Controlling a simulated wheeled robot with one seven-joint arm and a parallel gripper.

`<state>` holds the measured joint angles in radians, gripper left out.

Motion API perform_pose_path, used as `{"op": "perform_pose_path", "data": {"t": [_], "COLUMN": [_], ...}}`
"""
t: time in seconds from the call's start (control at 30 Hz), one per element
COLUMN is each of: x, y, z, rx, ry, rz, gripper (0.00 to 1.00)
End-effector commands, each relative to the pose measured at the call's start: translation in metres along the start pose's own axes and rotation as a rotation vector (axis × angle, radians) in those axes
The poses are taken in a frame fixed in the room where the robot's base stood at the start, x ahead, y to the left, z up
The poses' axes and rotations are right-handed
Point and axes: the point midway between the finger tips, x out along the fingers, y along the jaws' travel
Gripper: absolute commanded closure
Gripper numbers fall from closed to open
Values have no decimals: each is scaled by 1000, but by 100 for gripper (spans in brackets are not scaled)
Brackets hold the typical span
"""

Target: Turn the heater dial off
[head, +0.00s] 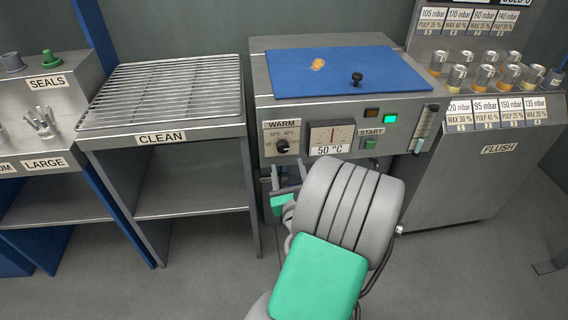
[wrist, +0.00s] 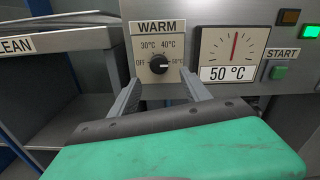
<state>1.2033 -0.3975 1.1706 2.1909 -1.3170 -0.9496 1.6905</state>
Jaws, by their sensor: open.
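The heater dial (wrist: 159,64) is a black round knob under the WARM label, with OFF on its left, 30°C and 40°C above, and 50°C on its right. Its white mark appears to point right, toward 50°C. The dial also shows in the head view (head: 283,146) on the machine's front panel. My gripper (wrist: 157,82) is open, its two grey fingers apart just below and in front of the dial, with nothing between them. In the head view my arm hides most of the gripper. I cannot tell whether the fingers touch the panel.
A gauge reading 50 °C (wrist: 233,52) sits right of the dial. The green START button (wrist: 279,72) and a lit green lamp (wrist: 311,32) are further right. The CLEAN rack (head: 165,95) stands left, with a gap beside the machine. A blue lid (head: 340,72) covers the machine top.

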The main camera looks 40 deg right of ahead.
Motion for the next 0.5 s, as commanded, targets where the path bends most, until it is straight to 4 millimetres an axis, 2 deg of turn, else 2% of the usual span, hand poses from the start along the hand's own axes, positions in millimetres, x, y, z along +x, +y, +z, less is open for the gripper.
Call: {"op": "perform_pose_path", "data": {"t": [0.3,0.5], "x": [51,72], "y": [2,1], "z": [5,4], "rx": [-5,-6], "ry": [-1,-1], "rz": [7,5], "gripper": [44,44]}}
